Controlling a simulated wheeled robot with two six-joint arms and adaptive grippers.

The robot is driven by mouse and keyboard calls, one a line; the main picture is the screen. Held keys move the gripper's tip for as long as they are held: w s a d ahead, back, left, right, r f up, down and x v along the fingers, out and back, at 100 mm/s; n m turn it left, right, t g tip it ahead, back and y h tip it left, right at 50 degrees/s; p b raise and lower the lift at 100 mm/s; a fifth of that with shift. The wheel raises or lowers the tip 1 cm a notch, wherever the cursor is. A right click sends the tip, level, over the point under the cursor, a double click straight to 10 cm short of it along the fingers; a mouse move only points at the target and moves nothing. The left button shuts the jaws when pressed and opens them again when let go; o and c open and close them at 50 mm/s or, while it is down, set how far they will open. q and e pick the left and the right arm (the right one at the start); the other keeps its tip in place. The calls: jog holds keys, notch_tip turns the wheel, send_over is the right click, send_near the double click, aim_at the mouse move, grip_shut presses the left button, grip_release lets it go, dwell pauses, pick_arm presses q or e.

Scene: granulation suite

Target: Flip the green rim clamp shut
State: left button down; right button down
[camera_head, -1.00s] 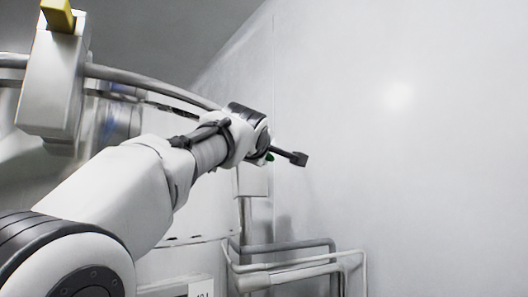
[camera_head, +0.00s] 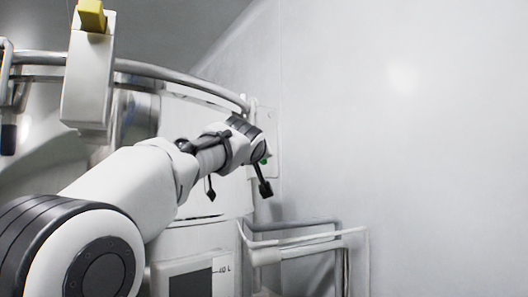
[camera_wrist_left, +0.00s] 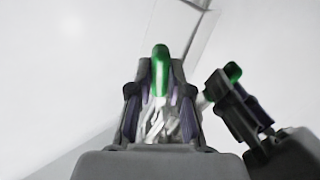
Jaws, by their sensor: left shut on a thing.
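The green handle (camera_wrist_left: 160,65) of the rim clamp stands upright in the middle of the left wrist view. My left gripper (camera_wrist_left: 160,95) is shut on it, with a dark finger and purple-edged pad on each side. In the head view only a small bit of green (camera_head: 265,161) shows beside my left wrist. There the arm hides most of the clamp and the grip. A dark bar (camera_head: 264,187) hangs down from the wrist end.
A curved metal rail (camera_head: 165,73) runs behind my arm, with a white block (camera_head: 90,75) topped in yellow. Bent pipes (camera_head: 300,245) stand at lower right before a bare pale wall (camera_head: 420,150).

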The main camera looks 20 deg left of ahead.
pick_arm(q)
jog(key=shift+s+a+r+m, duration=0.15)
jog(key=shift+a+r+m, duration=0.1)
jog(key=shift+m, duration=0.15)
jog(key=c, duration=1.2)
grip_release()
jog(key=shift+o, duration=0.6)
jog(key=shift+w+a+f, duration=0.1)
jog(key=shift+w+f, duration=0.1)
jog(key=s+d, duration=0.1)
jog(key=s, duration=0.6)
